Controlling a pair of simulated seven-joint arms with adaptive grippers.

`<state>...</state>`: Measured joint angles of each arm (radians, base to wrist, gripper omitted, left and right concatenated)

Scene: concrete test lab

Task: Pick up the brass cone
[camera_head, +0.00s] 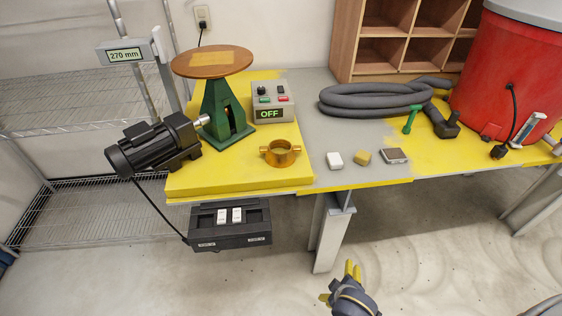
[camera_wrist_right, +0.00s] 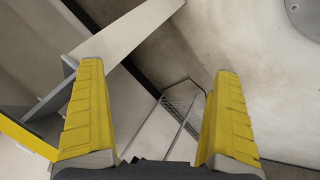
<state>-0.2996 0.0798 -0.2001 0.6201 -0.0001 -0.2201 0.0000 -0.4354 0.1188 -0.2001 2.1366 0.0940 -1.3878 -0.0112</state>
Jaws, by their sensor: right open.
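A brass-coloured piece (camera_head: 281,153) stands on the yellow left part of the bench in the head view. It looks like a short open ring with small side lugs rather than a plain cone. My right gripper (camera_head: 338,281) is at the bottom of the head view, in front of the bench and well apart from the brass piece. In the right wrist view its two yellow fingers (camera_wrist_right: 160,115) are wide apart with nothing between them. The brass piece does not show in that view. My left gripper is not in view.
Behind the brass piece are a control box (camera_head: 271,102) reading OFF and a green stand (camera_head: 224,112) with a round brown top. A black motor (camera_head: 152,146) is left. Small blocks (camera_head: 362,157) lie right, near the front edge. A bench leg (camera_head: 331,235) stands below.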

